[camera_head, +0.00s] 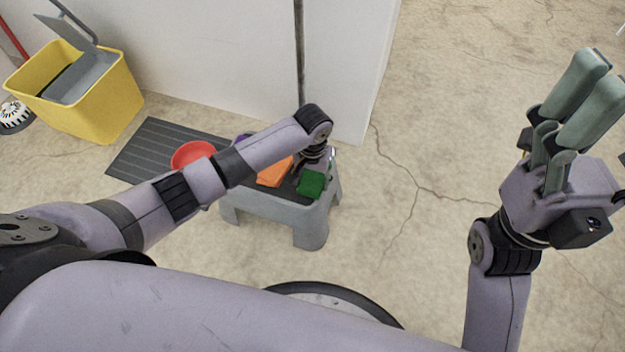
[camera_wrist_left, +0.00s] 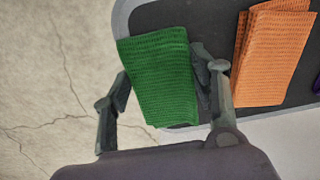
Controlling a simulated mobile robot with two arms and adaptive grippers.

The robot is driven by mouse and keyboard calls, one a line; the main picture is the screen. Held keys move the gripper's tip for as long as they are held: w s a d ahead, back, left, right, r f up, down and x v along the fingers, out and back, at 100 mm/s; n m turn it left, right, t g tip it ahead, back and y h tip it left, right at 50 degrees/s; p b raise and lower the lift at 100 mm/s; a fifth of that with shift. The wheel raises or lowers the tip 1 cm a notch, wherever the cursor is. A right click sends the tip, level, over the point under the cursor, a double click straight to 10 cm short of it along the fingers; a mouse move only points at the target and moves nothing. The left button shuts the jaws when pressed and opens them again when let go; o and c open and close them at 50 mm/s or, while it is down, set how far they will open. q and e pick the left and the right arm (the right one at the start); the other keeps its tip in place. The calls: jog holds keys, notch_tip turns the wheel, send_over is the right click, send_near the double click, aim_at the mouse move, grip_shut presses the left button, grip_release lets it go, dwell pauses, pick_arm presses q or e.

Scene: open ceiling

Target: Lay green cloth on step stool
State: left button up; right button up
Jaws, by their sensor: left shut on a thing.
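The green cloth (camera_head: 311,184) is a small folded textured piece at the near right corner of the grey step stool (camera_head: 312,228). In the left wrist view the green cloth (camera_wrist_left: 162,82) lies between the two fingers of my left gripper (camera_wrist_left: 164,75), which is shut on it. The cloth overlaps the stool's rim (camera_wrist_left: 119,18) in that view; I cannot tell whether it rests on the dark top or is just above it. My left gripper (camera_head: 316,165) is partly hidden by its wrist in the head view. My right gripper (camera_head: 585,90) points up, away from the stool, empty.
An orange cloth (camera_head: 274,173) lies on the stool beside the green one, with a purple item (camera_head: 243,138) behind it. A yellow bucket (camera_head: 108,98) stands farther back. Floor right of the stool is clear.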

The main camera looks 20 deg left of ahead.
pick_arm(q)
jog(key=o, duration=1.1)
jog(key=shift+o, duration=0.2)
